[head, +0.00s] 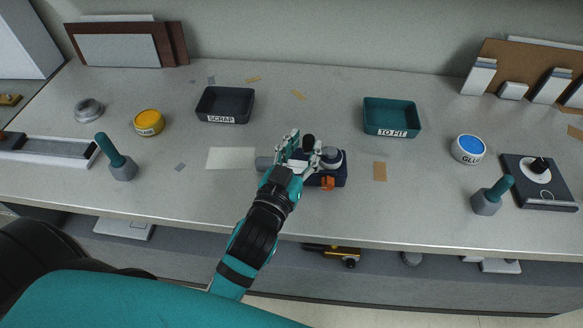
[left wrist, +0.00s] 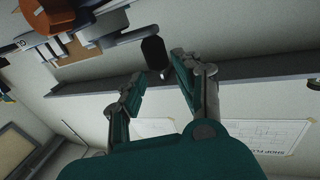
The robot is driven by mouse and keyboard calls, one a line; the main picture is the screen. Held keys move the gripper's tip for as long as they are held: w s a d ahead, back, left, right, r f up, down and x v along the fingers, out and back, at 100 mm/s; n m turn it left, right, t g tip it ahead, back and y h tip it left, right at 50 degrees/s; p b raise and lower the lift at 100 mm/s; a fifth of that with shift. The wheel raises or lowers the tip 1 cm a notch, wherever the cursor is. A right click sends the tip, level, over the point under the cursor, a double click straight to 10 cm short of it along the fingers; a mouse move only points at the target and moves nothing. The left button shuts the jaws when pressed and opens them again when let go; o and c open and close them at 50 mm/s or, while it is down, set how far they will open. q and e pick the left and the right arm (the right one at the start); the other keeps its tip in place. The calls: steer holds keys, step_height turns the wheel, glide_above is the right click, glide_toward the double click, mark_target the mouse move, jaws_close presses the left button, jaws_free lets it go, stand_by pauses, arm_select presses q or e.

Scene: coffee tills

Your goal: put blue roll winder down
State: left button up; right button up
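The blue roll winder (head: 343,177) is a dark navy block with a black knob, a grey round part and an orange part. It is at the middle of the bench in the head view and looks upright on the top. My left gripper (head: 291,147) is at its left side and hides part of it. In the left wrist view the two fingers (left wrist: 157,68) are apart. The black knob (left wrist: 154,50) shows near the tips, with a visible gap on the left finger's side. My right gripper is not in view.
A pale sheet (head: 232,158) lies left of the gripper. The SCRAP tray (head: 211,117) and TO FIT tray (head: 392,131) stand behind. A yellow tin (head: 149,122), a GLUE tin (head: 468,149) and teal-handled tools (head: 118,160) stand at the sides. The bench front edge is close.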

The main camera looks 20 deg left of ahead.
arm_select(q)
steer(key=s+b, duration=0.1)
steer(key=s, duration=0.6)
steer(key=shift+s, duration=0.15)
stand_by(0.3)
